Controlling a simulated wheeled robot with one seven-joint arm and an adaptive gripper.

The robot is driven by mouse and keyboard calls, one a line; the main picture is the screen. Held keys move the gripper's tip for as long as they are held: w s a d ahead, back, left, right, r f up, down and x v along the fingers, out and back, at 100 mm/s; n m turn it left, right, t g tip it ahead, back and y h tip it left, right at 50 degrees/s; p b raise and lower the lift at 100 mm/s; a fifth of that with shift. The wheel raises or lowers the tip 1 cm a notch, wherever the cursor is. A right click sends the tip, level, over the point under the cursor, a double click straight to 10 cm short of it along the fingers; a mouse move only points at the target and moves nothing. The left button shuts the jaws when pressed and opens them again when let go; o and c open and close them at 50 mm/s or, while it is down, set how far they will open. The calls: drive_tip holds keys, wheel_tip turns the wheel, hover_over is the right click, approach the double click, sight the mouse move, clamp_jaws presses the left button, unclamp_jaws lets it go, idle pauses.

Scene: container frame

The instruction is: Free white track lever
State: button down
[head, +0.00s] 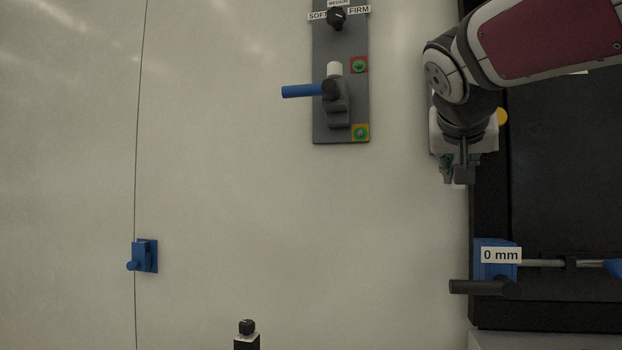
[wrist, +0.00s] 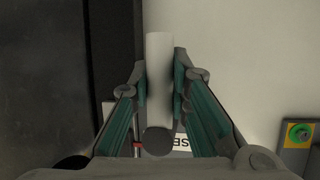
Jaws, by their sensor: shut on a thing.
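The white lever (wrist: 159,60) is a pale round bar in the wrist view, with a dark round part (wrist: 158,141) at its lower end. My gripper (wrist: 160,75) is shut on the bar, one teal-padded finger on each side. In the head view my gripper (head: 459,178) points down the picture at the left edge of the dark recess. There my arm and gripper hide most of the lever and its mount.
A grey panel (head: 322,125) with a blue-handled lever (head: 301,91) and a knob (head: 336,18) stands left of my arm. A blue clamp (head: 495,257) with a "0 mm" label and dark handle (head: 485,287) is below my gripper. A blue latch (head: 146,256) sits far left.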

drive_tip(key=shift+d+f, duration=0.1)
idle(0.5)
drive_tip(key=c, duration=1.5)
unclamp_jaws()
drive_tip(key=shift+s, duration=0.1)
drive_tip(key=v, duration=1.2)
